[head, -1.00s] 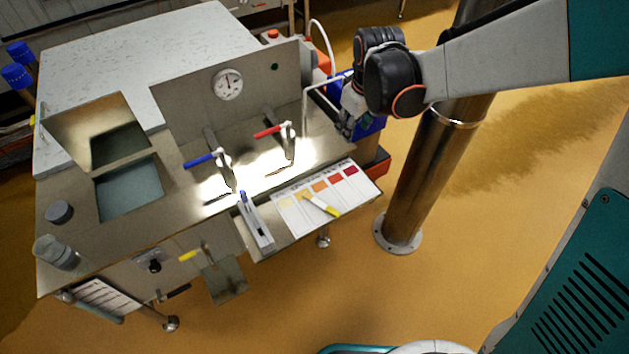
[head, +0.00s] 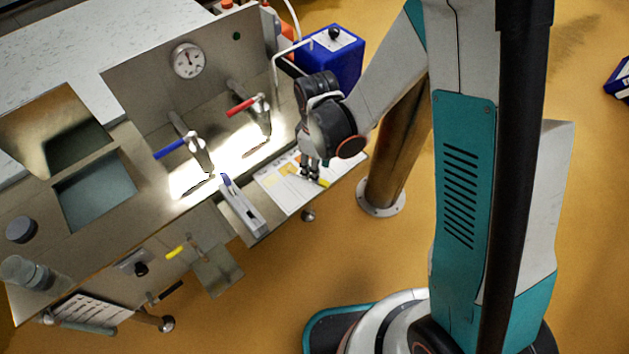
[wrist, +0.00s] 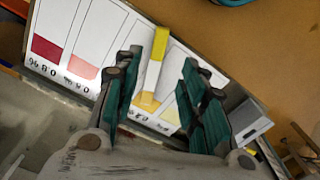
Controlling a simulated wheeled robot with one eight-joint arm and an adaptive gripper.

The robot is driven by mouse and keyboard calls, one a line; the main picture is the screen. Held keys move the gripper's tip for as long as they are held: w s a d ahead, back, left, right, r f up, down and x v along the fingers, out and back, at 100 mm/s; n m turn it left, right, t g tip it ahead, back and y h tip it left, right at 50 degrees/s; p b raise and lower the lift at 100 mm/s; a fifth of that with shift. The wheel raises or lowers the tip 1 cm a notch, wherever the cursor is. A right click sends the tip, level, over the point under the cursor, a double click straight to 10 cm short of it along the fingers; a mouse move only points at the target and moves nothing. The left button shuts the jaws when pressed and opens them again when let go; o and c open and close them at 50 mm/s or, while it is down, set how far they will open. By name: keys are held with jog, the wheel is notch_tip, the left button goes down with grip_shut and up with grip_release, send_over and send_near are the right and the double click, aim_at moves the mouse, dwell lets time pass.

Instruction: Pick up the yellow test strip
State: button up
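The test strip is thin and white with a yellow end (head: 323,183). It lies on the colour chart card (head: 269,187), at the front edge of the metal bench. My gripper (head: 310,174) is low over the card, pointing down, and hides part of the strip. In the wrist view the strip (wrist: 154,72) runs between my two spread fingers (wrist: 165,68). My gripper is open; I cannot tell the exact height of the fingertips above the card.
A narrow pale holder with a blue end (head: 241,206) stands left of the card. Red (head: 247,106) and blue (head: 173,148) handled levers rise behind it. A blue box (head: 334,58) is behind my arm, and a steel post (head: 391,175) stands to the right.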

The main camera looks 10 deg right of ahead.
aim_at(324, 183)
jog(key=shift+w+a+f+b, duration=0.15)
jog(key=shift+f+b, duration=0.55)
jog(key=shift+f, duration=0.7)
jog(key=shift+w+d+f+b, duration=0.15)
jog(key=shift+f+b, duration=0.5)
jog(key=shift+f, duration=0.7)
jog(key=shift+a, duration=0.1)
jog(key=shift+r, duration=0.1)
jog(key=c, duration=0.8)
jog(key=shift+c, duration=0.2)
